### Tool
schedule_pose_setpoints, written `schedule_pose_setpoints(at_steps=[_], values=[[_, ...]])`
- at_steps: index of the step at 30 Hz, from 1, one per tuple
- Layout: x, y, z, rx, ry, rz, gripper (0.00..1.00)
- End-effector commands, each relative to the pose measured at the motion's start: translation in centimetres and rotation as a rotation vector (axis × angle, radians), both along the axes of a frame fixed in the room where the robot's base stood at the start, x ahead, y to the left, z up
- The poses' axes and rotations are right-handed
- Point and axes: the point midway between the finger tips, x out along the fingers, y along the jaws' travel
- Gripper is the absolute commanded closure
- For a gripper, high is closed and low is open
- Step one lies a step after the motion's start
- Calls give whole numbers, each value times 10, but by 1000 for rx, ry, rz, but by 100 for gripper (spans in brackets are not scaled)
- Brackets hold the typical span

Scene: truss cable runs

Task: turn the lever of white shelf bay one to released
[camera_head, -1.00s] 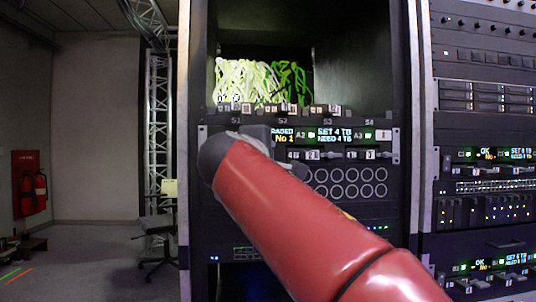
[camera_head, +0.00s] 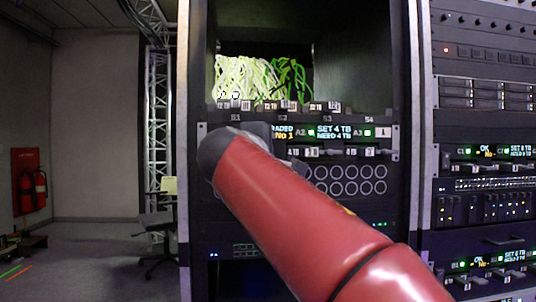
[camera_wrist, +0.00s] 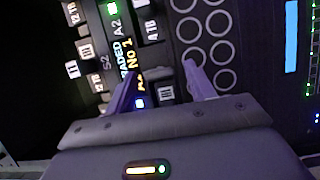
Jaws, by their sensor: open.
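My gripper (camera_wrist: 160,70) is open in the wrist view, its two fingers apart in front of the rack face. A small block with a white label (camera_wrist: 166,93) shows between the fingers, near the left one, and I see no grip on it. A lit display reading in part "NO 1" (camera_wrist: 130,56) runs beside the left fingertip.
Above the row is an open compartment with green and pale cables (camera_head: 250,80). A panel of round holes (camera_head: 350,180) lies just below the row. Another rack (camera_head: 490,120) stands close on the right. The floor at left is open, with a chair (camera_head: 160,225).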

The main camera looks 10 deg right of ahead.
Motion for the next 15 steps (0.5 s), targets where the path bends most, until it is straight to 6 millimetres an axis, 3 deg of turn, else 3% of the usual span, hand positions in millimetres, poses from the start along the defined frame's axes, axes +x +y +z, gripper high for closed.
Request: schedule_pose_setpoints(at_steps=[5, 15], values=[[-13, 5, 0, 0, -3, 2, 45], [-63, 27, 0, 0, -1, 2, 45]])
